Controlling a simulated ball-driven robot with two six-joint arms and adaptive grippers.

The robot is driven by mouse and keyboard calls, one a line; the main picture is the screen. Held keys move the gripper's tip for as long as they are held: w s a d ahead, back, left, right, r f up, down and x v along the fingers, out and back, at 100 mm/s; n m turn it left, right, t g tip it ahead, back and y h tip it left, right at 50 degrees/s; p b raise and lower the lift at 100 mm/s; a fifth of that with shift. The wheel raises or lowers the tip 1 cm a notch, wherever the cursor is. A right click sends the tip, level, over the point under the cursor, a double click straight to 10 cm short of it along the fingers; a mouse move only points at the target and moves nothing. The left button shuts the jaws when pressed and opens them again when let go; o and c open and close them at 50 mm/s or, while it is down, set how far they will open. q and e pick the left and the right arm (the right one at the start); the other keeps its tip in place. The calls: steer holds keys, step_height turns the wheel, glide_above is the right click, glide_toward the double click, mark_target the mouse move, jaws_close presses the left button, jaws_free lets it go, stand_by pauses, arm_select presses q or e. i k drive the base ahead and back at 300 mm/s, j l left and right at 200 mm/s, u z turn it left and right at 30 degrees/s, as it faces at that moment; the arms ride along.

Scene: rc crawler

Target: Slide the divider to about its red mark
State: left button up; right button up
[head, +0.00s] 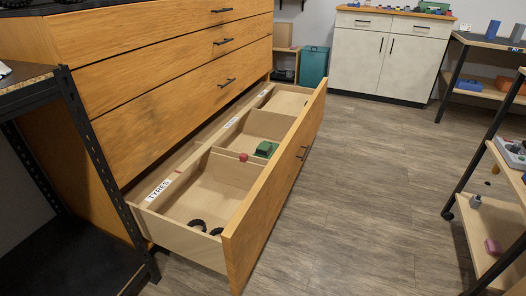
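A long wooden drawer (273,180) stands pulled out from the bottom of the cabinet. A near divider (230,164) crosses it between the front compartment, labelled TYRES, and the middle one. A small red thing (243,157) shows at the top of this divider; I cannot tell whether it is a knob or a loose part. A farther divider (272,124) separates the middle and back compartments. A tiny reddish spot shows on the rear ledge near the TYRES label (159,189), too small to identify as the mark. Neither of my grippers is in view.
Black tyres (198,224) lie in the front compartment and a green block (266,149) in the middle one. A black-framed rack (100,170) stands close at the left, shelves (497,225) at the right. The floor (365,190) between is clear.

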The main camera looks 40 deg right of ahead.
mark_target(240, 173)
steer(key=z, duration=0.9)
